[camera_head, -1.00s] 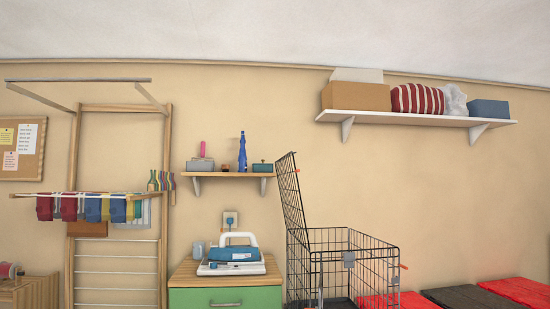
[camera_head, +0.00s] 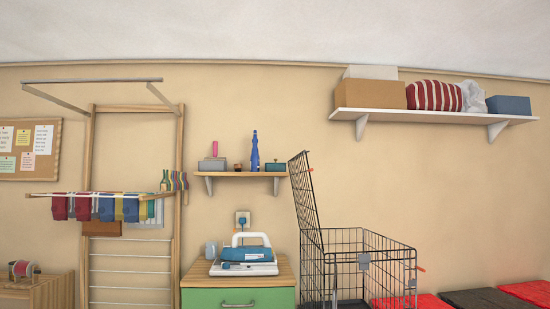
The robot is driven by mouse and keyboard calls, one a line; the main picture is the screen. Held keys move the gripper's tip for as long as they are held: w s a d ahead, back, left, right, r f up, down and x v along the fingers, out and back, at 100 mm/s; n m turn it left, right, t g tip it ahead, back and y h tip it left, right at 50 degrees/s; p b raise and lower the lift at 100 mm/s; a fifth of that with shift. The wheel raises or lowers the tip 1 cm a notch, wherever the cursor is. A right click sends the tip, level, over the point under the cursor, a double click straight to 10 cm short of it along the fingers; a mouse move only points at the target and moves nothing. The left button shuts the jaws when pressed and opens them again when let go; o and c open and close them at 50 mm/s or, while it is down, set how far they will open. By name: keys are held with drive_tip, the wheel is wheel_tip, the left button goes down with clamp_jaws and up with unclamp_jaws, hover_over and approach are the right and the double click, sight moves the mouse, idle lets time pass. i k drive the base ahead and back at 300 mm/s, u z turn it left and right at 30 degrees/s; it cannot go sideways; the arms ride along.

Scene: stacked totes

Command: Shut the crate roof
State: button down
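A black wire crate (camera_head: 368,262) stands right of the middle, against the wall. Its wire roof (camera_head: 306,199) is open, hinged at the crate's left side and standing up steeply, leaning a little left. A small orange-red tab shows near the roof's upper right edge, and another on the crate's right side. A grey plate sits on the crate's front near the top edge. The crate's lower part is cut off by the picture's bottom. My gripper is not in view.
A small shelf (camera_head: 238,174) hangs left of the raised roof, a long shelf (camera_head: 430,115) above right. Red and black totes (camera_head: 478,299) lie right.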

sight(300, 156)
drive_tip(key=i, duration=0.85)
